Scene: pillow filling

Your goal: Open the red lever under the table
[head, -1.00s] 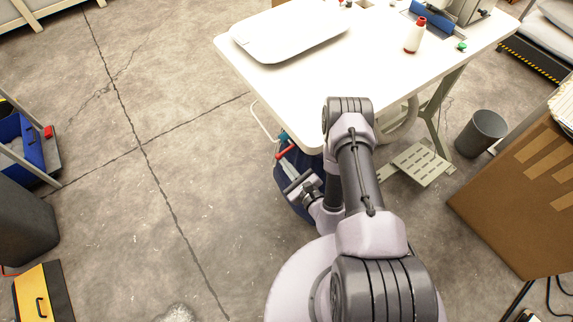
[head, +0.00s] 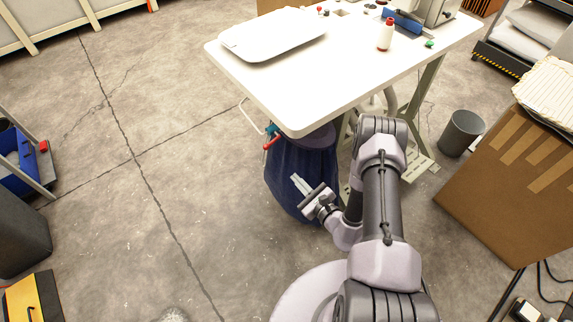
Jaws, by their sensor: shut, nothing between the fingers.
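The red lever (head: 271,142) shows just below the near left corner of the white table (head: 300,95), beside a small blue-teal fitting (head: 273,129). It slants up to the right. A dark blue bag (head: 290,165) hangs below the table, under and beside the lever. My gripper (head: 296,181) is shut and empty. It is in front of the bag, below and right of the lever in the picture, apart from the lever. Its fingers point up and left. Whether they touch the bag I cannot tell.
A white tray (head: 272,37) and a red-capped bottle (head: 386,35) stand on the table. A thin white bent rod (head: 248,117) sticks out left of the lever. A grey bin (head: 461,133) and a cardboard box (head: 510,170) stand at right.

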